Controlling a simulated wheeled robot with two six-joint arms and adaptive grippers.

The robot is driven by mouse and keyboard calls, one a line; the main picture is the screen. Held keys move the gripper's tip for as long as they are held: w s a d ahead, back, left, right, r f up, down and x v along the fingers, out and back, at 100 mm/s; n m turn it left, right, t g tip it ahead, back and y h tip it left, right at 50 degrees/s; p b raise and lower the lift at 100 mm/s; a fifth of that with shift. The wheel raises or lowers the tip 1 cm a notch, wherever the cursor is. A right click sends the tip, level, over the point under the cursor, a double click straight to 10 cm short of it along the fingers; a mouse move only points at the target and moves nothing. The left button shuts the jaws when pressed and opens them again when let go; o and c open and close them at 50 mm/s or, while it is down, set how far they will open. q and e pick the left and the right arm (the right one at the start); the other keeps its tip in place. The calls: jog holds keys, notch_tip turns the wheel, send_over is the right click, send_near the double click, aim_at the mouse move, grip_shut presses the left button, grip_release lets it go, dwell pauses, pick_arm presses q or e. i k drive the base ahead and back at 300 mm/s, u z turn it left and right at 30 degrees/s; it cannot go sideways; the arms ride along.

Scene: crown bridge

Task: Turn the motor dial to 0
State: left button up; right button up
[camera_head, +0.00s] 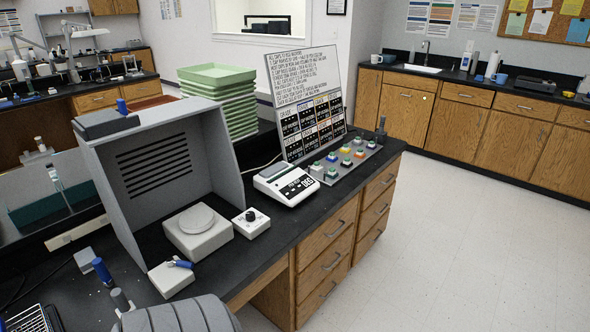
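A small white box (257,226) with a black round dial (250,215) on top sits on the black bench top, near its front edge. It looks like the motor dial. Pale markings surround the knob, but they are too small to read, so I cannot tell its setting. Nothing touches the dial. Neither of my grippers can be made out in this view.
A grey hood (160,150) stands left of the dial, with a round-topped white unit (198,232) before it. A scale (286,184) and a panel of coloured buttons (346,158) stand to the right. A blue-handled piece (180,264) lies on a white box (171,281).

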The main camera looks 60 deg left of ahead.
aim_at(250, 215)
jog(key=z, duration=0.05)
jog(key=i, duration=2.45)
jog(key=u, duration=2.8)
